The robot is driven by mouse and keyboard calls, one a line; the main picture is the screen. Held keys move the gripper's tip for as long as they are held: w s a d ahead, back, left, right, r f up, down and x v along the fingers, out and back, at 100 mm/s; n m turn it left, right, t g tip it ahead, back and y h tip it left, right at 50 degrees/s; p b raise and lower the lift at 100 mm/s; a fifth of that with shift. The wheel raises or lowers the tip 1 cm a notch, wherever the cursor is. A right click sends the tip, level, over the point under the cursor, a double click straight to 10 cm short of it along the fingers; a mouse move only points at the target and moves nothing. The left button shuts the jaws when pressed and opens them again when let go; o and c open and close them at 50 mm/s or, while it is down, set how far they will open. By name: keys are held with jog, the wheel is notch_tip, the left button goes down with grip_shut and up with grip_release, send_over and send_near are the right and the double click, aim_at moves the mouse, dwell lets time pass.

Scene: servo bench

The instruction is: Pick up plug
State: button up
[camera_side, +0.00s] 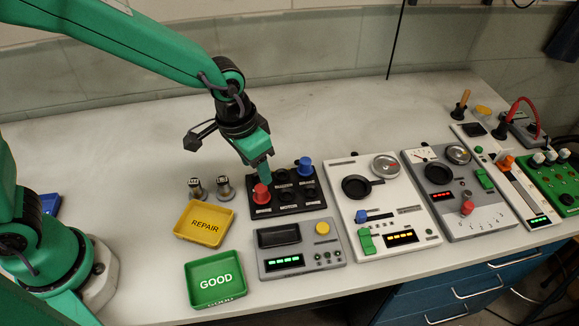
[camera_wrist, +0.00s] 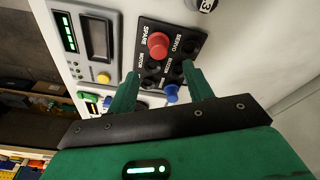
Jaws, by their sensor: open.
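The task's plug cannot be singled out for sure. A red knob-shaped piece (camera_side: 262,193) and a blue one (camera_side: 305,166) stand upright in a black labelled holder (camera_side: 290,209). Both also show in the wrist view, the red piece (camera_wrist: 158,45) beyond my fingertips and the blue piece (camera_wrist: 171,94) between the fingers in the picture. My gripper (camera_side: 266,172) is open and empty above the holder, just behind the red piece in the side view. In the wrist view my gripper (camera_wrist: 162,72) has its two green fingers apart. Whether they touch the holder is unclear.
Two small silver cylinders (camera_side: 209,189) stand left of the holder. A yellow REPAIR tray (camera_side: 181,232) and a green GOOD tray (camera_side: 193,288) are in front of them. Instrument panels (camera_side: 383,207) fill the right side; a red cable (camera_side: 517,101) arches farther right. The bench behind is clear.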

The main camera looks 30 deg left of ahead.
aim_at(261, 187)
jog(key=shift+f, duration=0.8)
jog(key=shift+w+d+f, duration=0.1)
jog(key=shift+w+f, duration=0.05)
jog(key=shift+f, duration=1.15)
jog(key=shift+w+d+f, duration=0.1)
jog(key=shift+w+f, duration=0.05)
jog(key=shift+f, duration=1.15)
jog(key=c, duration=1.1)
